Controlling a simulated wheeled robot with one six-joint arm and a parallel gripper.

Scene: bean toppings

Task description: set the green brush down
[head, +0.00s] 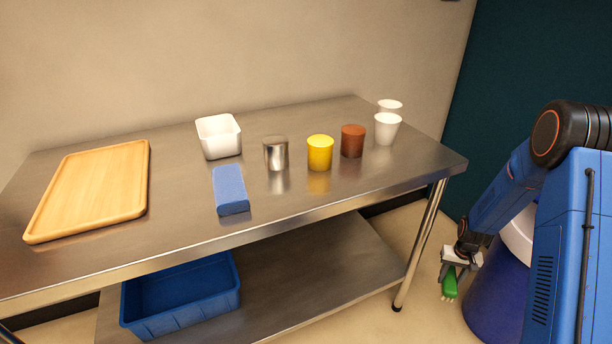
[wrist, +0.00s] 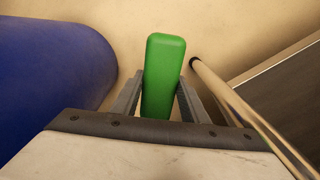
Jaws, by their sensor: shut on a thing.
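The green brush (head: 449,284) is held in my gripper (head: 457,265), low down beside the right end of the steel table (head: 190,243). In the wrist view the brush's green block (wrist: 163,72) stands between the two fingers of my gripper (wrist: 160,95), which are shut on it. In the head view its light bristle end points down, above the floor, clear of the table. How far it is above the floor I cannot tell.
A blue drum (head: 495,295) stands close right of the brush; a table leg (head: 420,245) is to its left. The tabletop bears a wooden tray (head: 145,180), white tub (head: 219,153), blue block (head: 230,190) and several cups. A blue crate (head: 190,314) sits on the lower shelf.

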